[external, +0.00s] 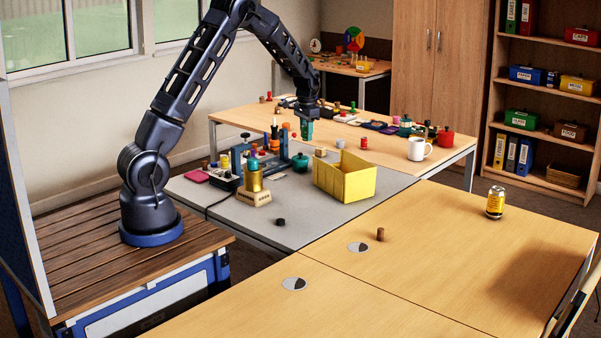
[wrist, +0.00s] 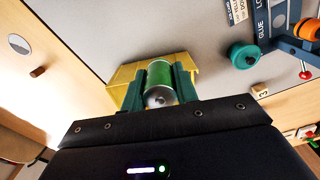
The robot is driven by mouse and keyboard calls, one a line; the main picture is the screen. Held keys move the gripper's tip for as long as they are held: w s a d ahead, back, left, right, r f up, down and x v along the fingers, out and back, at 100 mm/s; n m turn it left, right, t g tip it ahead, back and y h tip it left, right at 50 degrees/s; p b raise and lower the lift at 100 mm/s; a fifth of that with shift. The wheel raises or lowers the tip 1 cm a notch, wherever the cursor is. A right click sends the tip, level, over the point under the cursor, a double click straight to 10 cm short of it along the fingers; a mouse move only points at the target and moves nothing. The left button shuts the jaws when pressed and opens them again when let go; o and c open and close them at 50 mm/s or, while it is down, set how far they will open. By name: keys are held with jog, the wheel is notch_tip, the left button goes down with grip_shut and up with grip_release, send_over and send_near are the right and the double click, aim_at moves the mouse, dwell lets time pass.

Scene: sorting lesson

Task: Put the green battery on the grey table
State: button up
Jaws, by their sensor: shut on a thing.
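The green battery (wrist: 160,78) is a green cylinder with a metal end, held between the two teal fingers of my gripper (wrist: 159,92). In the external view my gripper (external: 306,130) hangs in the air, fingers down, near the far side of the grey table (external: 310,225). The battery is hard to tell from the fingers there. The grey table top also shows in the wrist view (wrist: 190,22), below the battery and apart from it. Its front middle is bare.
A yellow crate (external: 345,182) stands on the grey table and shows behind the battery in the wrist view (wrist: 124,74). A teal pot (external: 300,163), a numbered block (external: 320,152), a tool rack and a brass-coloured stand (external: 254,186) are nearby. A black puck (external: 280,222) lies in front.

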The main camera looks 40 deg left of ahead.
jog(key=s+d+m, duration=0.2)
jog(key=d, duration=0.9)
jog(key=s+d+m, duration=0.1)
jog(key=s+d, duration=0.1)
jog(key=d, duration=0.8)
jog(key=m, duration=1)
send_over(375, 308)
notch_tip(375, 308, down, 3)
notch_tip(375, 308, down, 19)
jog(key=shift+s+r, duration=0.1)
jog(key=shift+a, duration=0.1)
jog(key=o, duration=1)
jog(key=shift+o, duration=0.2)
